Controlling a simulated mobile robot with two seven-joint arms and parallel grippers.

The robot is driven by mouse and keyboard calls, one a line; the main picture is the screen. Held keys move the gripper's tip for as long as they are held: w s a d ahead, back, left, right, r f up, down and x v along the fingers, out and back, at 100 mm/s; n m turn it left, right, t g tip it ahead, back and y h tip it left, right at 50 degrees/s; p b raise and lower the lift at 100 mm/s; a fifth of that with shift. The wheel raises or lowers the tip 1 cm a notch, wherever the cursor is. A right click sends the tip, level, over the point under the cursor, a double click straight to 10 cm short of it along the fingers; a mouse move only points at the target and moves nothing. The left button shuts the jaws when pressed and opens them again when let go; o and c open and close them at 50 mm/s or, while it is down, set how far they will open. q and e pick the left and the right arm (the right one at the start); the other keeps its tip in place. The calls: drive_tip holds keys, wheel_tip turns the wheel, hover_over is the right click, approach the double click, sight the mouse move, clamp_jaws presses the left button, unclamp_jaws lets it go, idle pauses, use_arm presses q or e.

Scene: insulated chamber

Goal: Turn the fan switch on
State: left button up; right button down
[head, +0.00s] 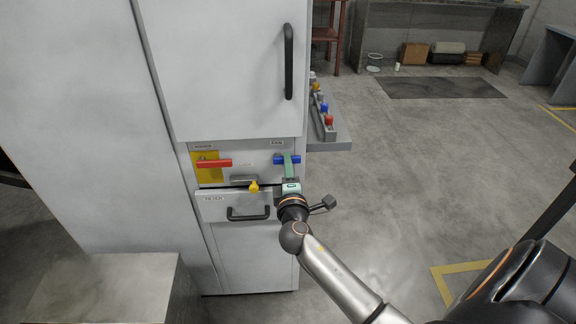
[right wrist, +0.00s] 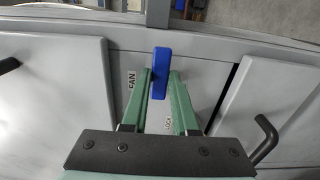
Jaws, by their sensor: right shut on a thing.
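The fan switch is a blue bar handle (head: 280,158) on the grey control panel, under a small label that reads FAN. In the head view the bar lies roughly level. It also shows in the right wrist view (right wrist: 160,62), between the green fingertips. My right gripper (head: 288,160) reaches the panel from below and is shut on the blue handle. The fingertips (right wrist: 161,78) flank the handle and hide part of it. My left gripper is in neither view.
A red handle (head: 214,163) on a yellow plate sits left on the same panel. A yellow knob (head: 254,187) is below. A large door with a black handle (head: 289,62) is above, a drawer handle (head: 248,214) below. A side shelf (head: 330,146) juts out right.

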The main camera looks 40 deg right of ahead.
drive_tip(key=shift+r, duration=0.15)
drive_tip(key=c, duration=0.9)
unclamp_jaws()
drive_tip(key=shift+c, duration=0.2)
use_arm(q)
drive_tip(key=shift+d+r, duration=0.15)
use_arm(e)
drive_tip(key=shift+o, duration=1.3)
use_arm(q)
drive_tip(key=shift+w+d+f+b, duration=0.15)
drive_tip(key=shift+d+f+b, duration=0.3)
drive_tip(key=shift+b, duration=0.25)
use_arm(e)
drive_tip(key=v, duration=1.2)
drive_tip(key=shift+s, duration=0.3)
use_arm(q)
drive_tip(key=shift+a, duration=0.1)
use_arm(e)
drive_tip(key=shift+a, duration=0.1)
